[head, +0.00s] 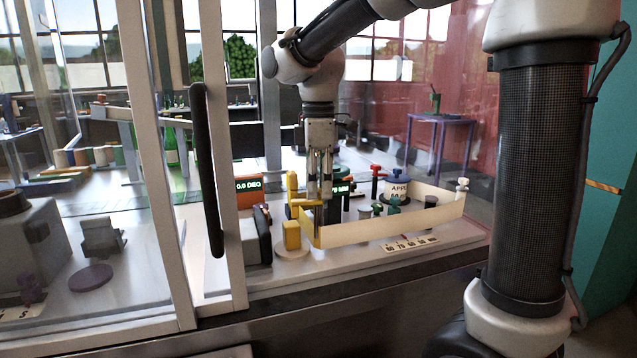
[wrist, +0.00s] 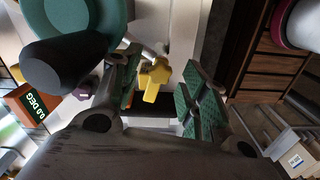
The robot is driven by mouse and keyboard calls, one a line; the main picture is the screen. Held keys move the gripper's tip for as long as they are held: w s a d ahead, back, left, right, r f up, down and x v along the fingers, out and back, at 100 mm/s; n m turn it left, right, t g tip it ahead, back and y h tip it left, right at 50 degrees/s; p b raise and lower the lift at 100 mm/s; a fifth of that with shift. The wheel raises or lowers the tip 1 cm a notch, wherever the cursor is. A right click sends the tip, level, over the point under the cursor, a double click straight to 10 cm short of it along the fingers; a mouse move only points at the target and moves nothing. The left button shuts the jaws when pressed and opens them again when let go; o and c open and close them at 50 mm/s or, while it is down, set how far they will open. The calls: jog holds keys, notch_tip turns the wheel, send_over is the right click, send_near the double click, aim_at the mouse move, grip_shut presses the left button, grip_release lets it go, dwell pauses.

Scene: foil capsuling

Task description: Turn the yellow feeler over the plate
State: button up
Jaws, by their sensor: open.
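My gripper (head: 321,192) points down in the head view, near the yellow parts at the left end of a long cream strip. In the wrist view my gripper (wrist: 161,92) has its green-padded fingers apart, with a yellow piece (wrist: 154,77), probably the feeler, showing between them. I cannot tell whether either finger touches it. In the head view a yellow block (head: 292,236) stands on a pale round plate (head: 291,254), with more yellow pieces just behind it. Which of these is the feeler is unclear there, and my fingers partly hide the area.
The cream strip (head: 390,221) runs right behind a number scale (head: 411,243). An orange display box (head: 249,192) reads 0.0 DEG. A blue-lidded pot (head: 396,187) and small knobs stand behind the strip. The glass enclosure's frame and dark handle (head: 206,170) stand left.

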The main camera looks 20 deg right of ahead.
notch_tip(320, 180, up, 12)
dwell(0.5)
jog(key=shift+s+d, duration=0.1)
jog(key=s+d+f+m+t, duration=0.2)
jog(key=s+d+f+m, duration=0.5)
jog(key=s, duration=0.3)
jog(key=s+d+f+m+t, duration=0.2)
jog(key=s+d+f+m, duration=0.5)
jog(key=s, duration=0.3)
jog(key=shift+d+m, duration=0.4)
jog(key=shift+m, duration=0.2)
